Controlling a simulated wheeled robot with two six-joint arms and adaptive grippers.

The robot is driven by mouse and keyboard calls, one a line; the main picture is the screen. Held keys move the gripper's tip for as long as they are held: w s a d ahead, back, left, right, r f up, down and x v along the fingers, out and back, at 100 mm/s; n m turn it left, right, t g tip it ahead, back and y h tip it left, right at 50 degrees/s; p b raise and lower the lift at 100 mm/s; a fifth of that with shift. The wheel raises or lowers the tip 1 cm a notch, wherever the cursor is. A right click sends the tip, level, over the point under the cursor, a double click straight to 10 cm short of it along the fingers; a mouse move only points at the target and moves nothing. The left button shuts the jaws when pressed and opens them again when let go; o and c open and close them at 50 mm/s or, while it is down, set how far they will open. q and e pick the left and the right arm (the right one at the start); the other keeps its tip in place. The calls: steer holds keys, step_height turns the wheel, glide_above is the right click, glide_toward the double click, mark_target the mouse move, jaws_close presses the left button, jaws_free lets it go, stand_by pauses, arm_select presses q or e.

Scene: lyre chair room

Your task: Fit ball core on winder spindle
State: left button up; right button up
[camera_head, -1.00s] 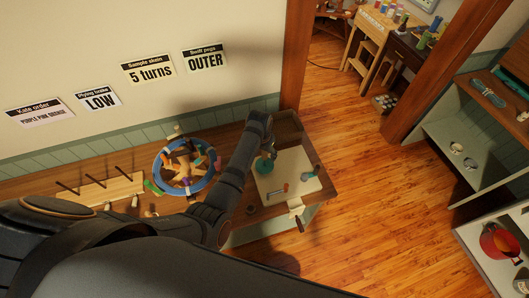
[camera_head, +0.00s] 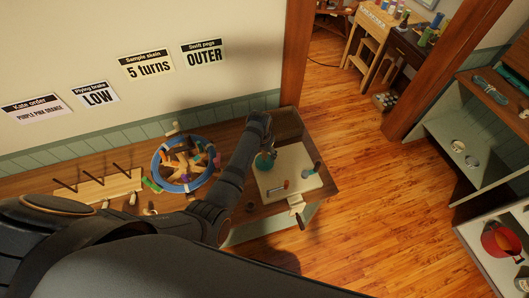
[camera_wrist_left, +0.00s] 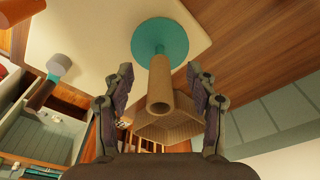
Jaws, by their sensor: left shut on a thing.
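The ball core (camera_wrist_left: 160,85) is a tan hollow tube, its open end facing the left wrist camera. My left gripper (camera_wrist_left: 160,78) is shut on it, with a finger on each side. A round teal disc (camera_wrist_left: 160,38) shows just beyond the tube. In the head view this teal part (camera_head: 264,161) is over the pale board (camera_head: 294,158), beside my left gripper (camera_head: 264,148). I cannot make out a bare spindle, nor whether the core is seated on one. My right gripper is not in view.
An open brown box (camera_head: 288,122) stands behind. A blue ring with pegs (camera_head: 160,171) and a wooden peg rack (camera_head: 100,190) are to the left. Floor (camera_head: 380,215) is clear to the right.

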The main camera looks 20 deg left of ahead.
arm_select(q)
steer(key=shift+f+b, duration=0.9)
steer(key=shift+f, duration=0.65)
steer(key=o, duration=0.9)
steer(key=r, duration=0.5)
steer(key=s+r, duration=0.1)
steer(key=r, duration=0.1)
steer(key=shift+s+a+r, duration=0.1)
steer(key=shift+r, duration=0.15)
steer(key=shift+f, duration=0.1)
